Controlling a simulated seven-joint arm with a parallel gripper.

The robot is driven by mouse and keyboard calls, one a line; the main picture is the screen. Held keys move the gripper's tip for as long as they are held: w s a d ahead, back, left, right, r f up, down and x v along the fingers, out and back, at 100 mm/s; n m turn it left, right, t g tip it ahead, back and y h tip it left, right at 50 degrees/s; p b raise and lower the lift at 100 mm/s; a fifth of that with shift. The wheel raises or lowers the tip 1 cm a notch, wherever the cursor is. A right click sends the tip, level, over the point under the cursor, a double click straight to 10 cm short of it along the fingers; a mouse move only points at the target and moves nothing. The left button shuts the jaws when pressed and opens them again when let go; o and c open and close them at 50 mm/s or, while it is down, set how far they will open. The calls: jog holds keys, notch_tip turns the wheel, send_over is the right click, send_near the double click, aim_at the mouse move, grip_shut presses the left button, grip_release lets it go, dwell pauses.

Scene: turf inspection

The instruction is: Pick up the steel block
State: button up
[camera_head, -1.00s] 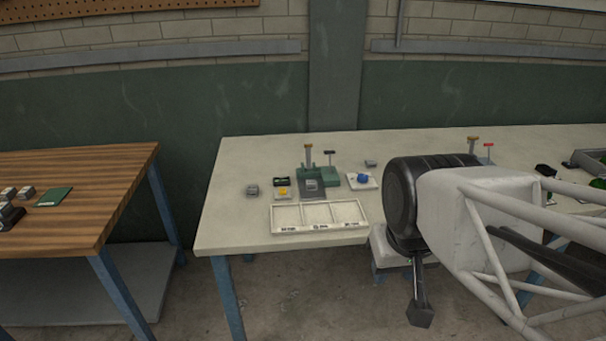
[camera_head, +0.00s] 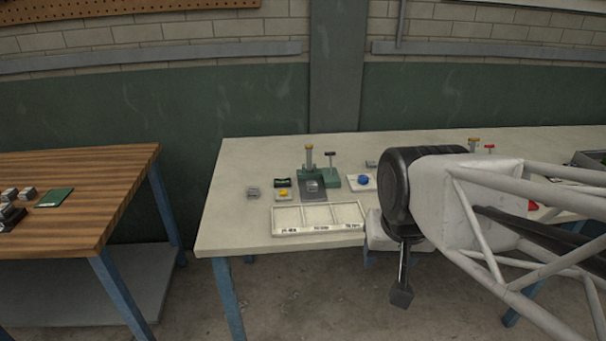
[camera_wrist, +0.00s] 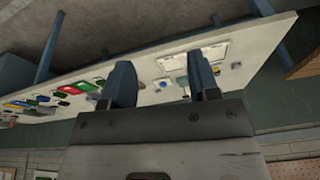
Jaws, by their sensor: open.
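Small grey metal-looking blocks show on the pale workbench in the head view: one at the left (camera_head: 253,192), one on a dark grey plate (camera_head: 312,186), and one farther back (camera_head: 371,164). I cannot tell which is the steel block. My gripper (camera_wrist: 163,78) is open in the wrist view, its two dark fingers spread with nothing held between them. In the head view, my arm covers the right part of the bench, and a finger (camera_head: 402,290) hangs down in front of the bench's front edge, apart from the blocks.
A white three-part tray (camera_head: 319,230) lies at the bench front. Behind it are a green-based stand (camera_head: 308,176), a yellow item (camera_head: 283,194) and a blue item (camera_head: 363,180) on a white plate. A wooden table (camera_head: 90,215) stands left, across a gap. The bench's left end is clear.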

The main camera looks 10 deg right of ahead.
jog(key=w+a+f+m+t, duration=0.1)
jog(key=w+f+m+t, duration=0.15)
jog(key=w+m, duration=0.95)
jog(key=w+a+f+m+t, duration=0.1)
jog(key=w+m+t, duration=0.25)
jog(key=w, duration=1.55)
jog(key=w+a+f+m+t, duration=0.1)
jog(key=w+f+m, duration=0.35)
jog(key=w, duration=0.25)
jog(key=w+f+m+t, duration=0.1)
jog(key=w+f+m, duration=0.3)
jog(key=w+m, duration=0.15)
jog(key=m+t, duration=0.2)
jog(key=m, duration=0.6)
send_near(312, 182)
jog(key=shift+w, duration=0.65)
jog(key=shift+w+f+m, duration=0.2)
jog(key=shift+f+m, duration=0.15)
jog(key=shift+m, duration=0.1)
jog(key=shift+x, duration=1.3)
jog(key=shift+w, duration=0.15)
jog(key=shift+x, duration=2.45)
